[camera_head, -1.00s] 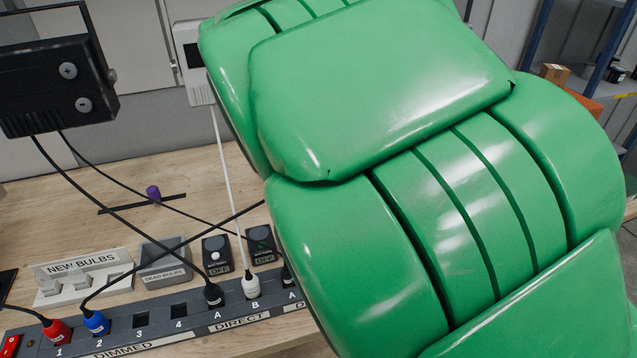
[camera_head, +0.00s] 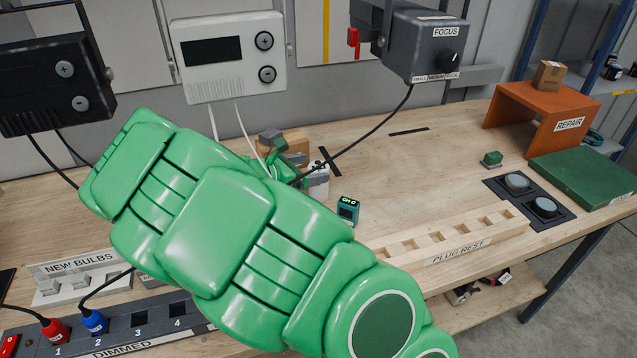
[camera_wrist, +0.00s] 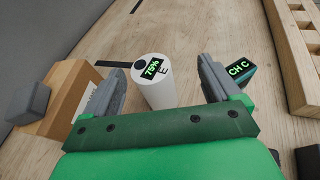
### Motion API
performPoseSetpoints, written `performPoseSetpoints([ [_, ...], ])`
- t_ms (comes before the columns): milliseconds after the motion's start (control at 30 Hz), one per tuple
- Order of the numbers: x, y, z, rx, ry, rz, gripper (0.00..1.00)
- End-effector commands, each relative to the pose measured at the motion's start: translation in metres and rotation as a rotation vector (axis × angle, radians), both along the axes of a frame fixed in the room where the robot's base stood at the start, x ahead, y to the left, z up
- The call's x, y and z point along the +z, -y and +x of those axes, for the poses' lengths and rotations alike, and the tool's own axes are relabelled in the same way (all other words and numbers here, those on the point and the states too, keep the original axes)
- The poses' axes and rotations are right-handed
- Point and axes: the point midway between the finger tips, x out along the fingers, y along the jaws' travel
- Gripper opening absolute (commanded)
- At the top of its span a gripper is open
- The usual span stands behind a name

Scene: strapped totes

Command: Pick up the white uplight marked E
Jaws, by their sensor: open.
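The white uplight marked E (camera_wrist: 160,95) is an upright white cylinder with a green-lit "75%" display on top in the wrist view. It stands on the wooden bench. In the head view the uplight (camera_head: 319,186) shows small and partly hidden by my green arm. My gripper (camera_wrist: 163,78) is open, with one grey finger on each side of the uplight in the wrist view. The left finger appears close to it and the right has a gap. I cannot tell whether either touches. In the head view the fingers are mostly hidden.
A teal "CH C" box (camera_wrist: 238,73) stands just beyond the right finger. A cardboard box (camera_wrist: 68,98) is close to the left finger. The wooden plug rest (camera_head: 450,238) lies to the right. The bench's back right middle is clear.

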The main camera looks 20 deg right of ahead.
Motion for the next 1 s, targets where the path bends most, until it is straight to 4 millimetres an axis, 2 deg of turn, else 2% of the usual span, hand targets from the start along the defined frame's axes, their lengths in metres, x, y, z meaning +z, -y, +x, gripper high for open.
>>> performPoseSetpoints([
  [133,-0.007,-0.011,0.01,0.042,-0.025,-0.022,0.9],
  [267,-0.009,-0.009,0.013,0.051,-0.031,-0.028,0.9],
  [667,-0.019,0.017,0.023,0.049,-0.029,-0.026,0.9],
  [1000,-0.033,0.049,0.036,0.048,-0.028,-0.027,0.9],
])
